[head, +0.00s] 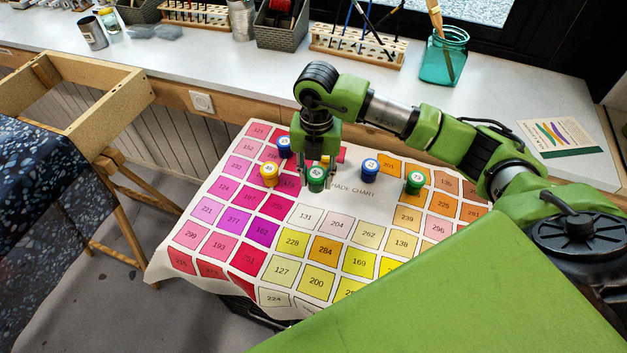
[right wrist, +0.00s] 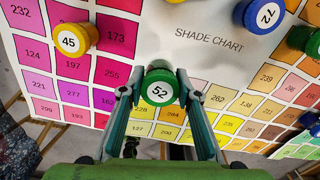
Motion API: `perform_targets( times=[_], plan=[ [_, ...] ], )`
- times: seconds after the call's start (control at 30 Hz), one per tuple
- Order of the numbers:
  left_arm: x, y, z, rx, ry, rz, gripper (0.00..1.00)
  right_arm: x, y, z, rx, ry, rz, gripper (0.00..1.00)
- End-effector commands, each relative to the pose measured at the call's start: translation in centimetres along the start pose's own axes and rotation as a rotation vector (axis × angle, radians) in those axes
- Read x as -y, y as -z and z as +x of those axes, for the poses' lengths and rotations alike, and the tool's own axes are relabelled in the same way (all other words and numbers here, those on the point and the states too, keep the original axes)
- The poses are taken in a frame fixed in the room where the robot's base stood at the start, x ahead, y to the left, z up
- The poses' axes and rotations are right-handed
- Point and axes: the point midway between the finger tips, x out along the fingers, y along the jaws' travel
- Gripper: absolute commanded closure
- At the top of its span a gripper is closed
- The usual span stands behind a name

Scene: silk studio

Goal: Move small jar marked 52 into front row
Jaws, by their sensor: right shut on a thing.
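The small green jar marked 52 (right wrist: 160,92) is between the fingers of my right gripper (head: 318,183), which is shut on it. In the head view the jar (head: 316,174) is upright over the upper part of the shade chart cloth (head: 297,216), left of the printed title. I cannot tell whether it touches the chart. A yellow jar marked 45 (right wrist: 72,40) is to its left, and a blue jar marked 72 (head: 370,169) is to its right. Another blue jar (head: 284,147) is behind the yellow one. A green jar (head: 414,181) is farther right. My left gripper is out of view.
The white counter (head: 230,57) behind the chart holds brush racks (head: 357,47), baskets and a teal glass jar (head: 444,56). A wooden frame with dark speckled cloth (head: 38,160) stands at the left. The chart's front part is free of jars.

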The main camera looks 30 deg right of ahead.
Motion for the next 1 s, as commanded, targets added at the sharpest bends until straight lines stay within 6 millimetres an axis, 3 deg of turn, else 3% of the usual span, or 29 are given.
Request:
perform_targets(
  times=[0.27,0.5,0.87,0.9,0.93,1.0],
  plan=[
    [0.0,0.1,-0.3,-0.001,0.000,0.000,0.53,-0.8,-1.2,1.7,-0.001,-0.001,0.000,0.92],
    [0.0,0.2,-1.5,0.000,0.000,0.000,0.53,-0.9,-1.3,4.7,-0.002,0.001,-0.001,0.92],
    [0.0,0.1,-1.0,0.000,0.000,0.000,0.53,-0.9,-1.4,5.4,0.000,-0.001,0.000,0.92],
    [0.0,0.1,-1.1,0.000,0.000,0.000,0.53,-0.9,-1.4,5.3,0.000,-0.001,0.000,0.64],
    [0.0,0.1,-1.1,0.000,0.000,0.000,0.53,-0.9,-1.4,5.3,0.000,-0.001,0.000,0.56],
    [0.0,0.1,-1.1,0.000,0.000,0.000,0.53,-0.9,-1.4,5.3,0.000,-0.001,0.000,0.53]
  ],
)
